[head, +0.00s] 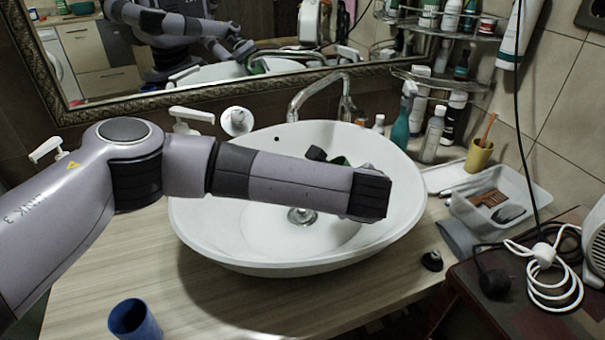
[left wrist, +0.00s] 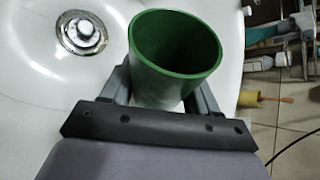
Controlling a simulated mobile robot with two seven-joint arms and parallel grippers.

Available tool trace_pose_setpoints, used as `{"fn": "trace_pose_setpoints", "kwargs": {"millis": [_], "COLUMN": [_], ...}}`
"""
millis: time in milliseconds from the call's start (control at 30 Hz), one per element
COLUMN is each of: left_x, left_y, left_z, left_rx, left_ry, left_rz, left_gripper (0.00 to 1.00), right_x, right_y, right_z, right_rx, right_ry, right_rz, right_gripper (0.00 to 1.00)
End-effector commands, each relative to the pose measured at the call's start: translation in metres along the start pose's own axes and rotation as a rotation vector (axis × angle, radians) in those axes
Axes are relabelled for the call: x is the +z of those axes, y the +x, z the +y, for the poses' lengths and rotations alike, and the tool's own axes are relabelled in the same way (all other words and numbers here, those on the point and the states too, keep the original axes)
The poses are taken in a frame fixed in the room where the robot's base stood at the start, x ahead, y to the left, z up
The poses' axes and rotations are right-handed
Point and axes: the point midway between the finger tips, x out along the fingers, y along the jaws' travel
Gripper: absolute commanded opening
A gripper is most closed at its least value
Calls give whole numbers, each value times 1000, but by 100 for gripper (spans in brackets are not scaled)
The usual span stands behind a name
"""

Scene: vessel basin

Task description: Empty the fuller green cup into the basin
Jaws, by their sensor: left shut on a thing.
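A green cup (left wrist: 176,75) is between the fingers of my left gripper (left wrist: 160,88), which is shut on it. Its open mouth shows in the left wrist view, with bare green inner wall and no contents that I can make out. In the head view only a sliver of the cup (head: 340,160) shows behind my left forearm, above the basin. The white basin (head: 210,235) stands on the counter, with its metal drain (head: 302,216) below my arm. The drain also shows in the left wrist view (left wrist: 84,33). No second green cup shows. My right gripper is out of view.
A blue cup (head: 135,318) stands on the counter at front left. The faucet (head: 318,92) rises behind the basin. Bottles (head: 433,134), a yellow cup (head: 479,156) and a clear tray (head: 500,205) are at right. A mirror (head: 200,85) backs the counter.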

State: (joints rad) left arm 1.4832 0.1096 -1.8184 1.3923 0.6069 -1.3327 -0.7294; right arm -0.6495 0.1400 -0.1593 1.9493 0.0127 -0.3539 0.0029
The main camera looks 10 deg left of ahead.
Motion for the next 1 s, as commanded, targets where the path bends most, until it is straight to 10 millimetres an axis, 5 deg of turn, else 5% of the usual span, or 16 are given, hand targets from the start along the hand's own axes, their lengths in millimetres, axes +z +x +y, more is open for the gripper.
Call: {"fn": "trace_pose_setpoints", "kwargs": {"millis": [167,1000], "left_x": [-13,3], "left_y": [2,-36], "left_z": [-4,-46], "left_rx": [35,174], "left_ry": [98,462], "left_rz": [-77,-375], "left_gripper": [28,28], "right_x": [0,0], "right_y": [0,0], "right_z": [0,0], "right_rx": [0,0], "right_ry": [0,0], "right_rz": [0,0], "right_gripper": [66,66]}}
